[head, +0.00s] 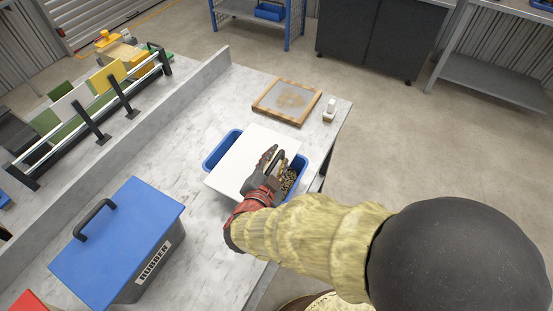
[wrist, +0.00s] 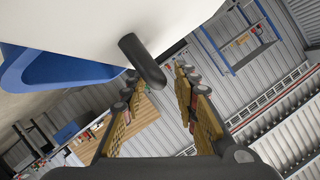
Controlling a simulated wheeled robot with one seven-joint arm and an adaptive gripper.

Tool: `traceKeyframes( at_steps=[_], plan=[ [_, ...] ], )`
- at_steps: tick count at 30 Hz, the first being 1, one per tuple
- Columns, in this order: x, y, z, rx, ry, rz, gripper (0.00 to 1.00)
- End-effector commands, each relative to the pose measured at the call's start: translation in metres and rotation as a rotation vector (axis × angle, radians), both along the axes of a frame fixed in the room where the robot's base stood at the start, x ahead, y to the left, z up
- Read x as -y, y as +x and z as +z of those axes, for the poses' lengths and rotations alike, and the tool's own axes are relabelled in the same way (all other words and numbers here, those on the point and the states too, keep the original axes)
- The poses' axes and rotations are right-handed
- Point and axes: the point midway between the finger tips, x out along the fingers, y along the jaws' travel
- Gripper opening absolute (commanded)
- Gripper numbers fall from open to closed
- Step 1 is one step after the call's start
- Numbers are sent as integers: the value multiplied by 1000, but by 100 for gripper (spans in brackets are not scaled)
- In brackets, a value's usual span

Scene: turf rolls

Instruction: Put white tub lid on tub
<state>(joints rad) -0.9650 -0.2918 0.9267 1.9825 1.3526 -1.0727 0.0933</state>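The white lid (head: 248,150) lies askew across the blue tub (head: 222,150) on the grey workbench. The tub's blue ends show at left and right, and brown contents show at the right end. A dark handle (head: 281,156) stands up from the lid. My gripper (head: 272,168) is over the lid's right part, beside the handle. In the wrist view the fingers (wrist: 160,85) are apart, with the dark handle (wrist: 142,62) near and between their tips. No clear grip on the handle shows. The lid's underside contact is hidden.
A blue-lidded box marked RUBBER (head: 125,240) stands at the front left. A wood-framed tray (head: 287,101) and a small white item (head: 330,110) are behind the tub. A rack with coloured panels (head: 90,100) stands at left beyond a low divider (head: 165,120).

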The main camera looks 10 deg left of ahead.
Motion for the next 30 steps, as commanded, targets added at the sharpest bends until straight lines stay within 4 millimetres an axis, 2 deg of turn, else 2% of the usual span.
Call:
traceKeyframes(
  at_steps=[5, 21, 30],
  plan=[
    [-3, -9, 6, 0, 0, 3, 30],
    [-16, -93, 36, 0, -1, 4, 30],
    [-19, -112, 40, 0, -1, 1, 30]
  ],
)
